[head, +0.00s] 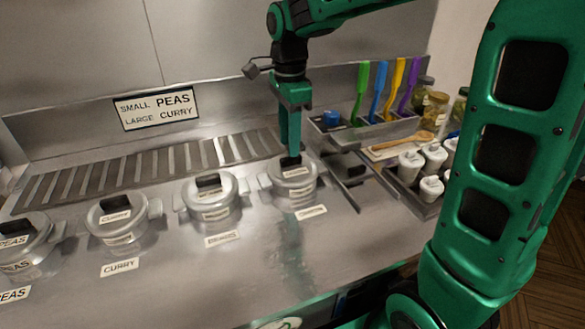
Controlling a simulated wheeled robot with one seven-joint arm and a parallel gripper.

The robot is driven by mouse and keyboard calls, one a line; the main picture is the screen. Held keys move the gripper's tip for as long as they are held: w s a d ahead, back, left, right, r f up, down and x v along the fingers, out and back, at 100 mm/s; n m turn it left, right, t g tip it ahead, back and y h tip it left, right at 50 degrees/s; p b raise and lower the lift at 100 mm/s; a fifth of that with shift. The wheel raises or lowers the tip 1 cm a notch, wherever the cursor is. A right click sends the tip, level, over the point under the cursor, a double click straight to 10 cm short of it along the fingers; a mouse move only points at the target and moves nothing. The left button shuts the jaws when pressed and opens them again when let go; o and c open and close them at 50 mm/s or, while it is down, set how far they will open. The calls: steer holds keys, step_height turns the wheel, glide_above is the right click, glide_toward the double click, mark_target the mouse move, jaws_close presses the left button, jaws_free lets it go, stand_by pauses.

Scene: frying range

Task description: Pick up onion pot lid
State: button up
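Pots with lids stand in a row on the steel counter. The rightmost pot (294,191) has a grey lid (279,172) with a dark knob (291,162). Its labels are too small to read, so I cannot confirm that it is the onion pot. The lid sits on the pot. My gripper (291,155) points down from above with its fingertips right at this knob. I see the fingers nearly edge-on, so I cannot tell whether they are closed on the knob or apart from it.
To the left stand the beans pot (213,205), a curry pot (118,222) and a peas pot (28,250). A slotted grate (140,172) runs behind. Colored utensils (380,90), jars (435,110) and white containers (411,167) crowd the right. The front counter is clear.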

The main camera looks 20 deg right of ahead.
mark_target(293, 166)
step_height(293, 166, down, 4)
steer(key=shift+d+f, duration=0.15)
steer(key=shift+f, duration=0.05)
jaws_close()
steer(key=shift+r, duration=0.1)
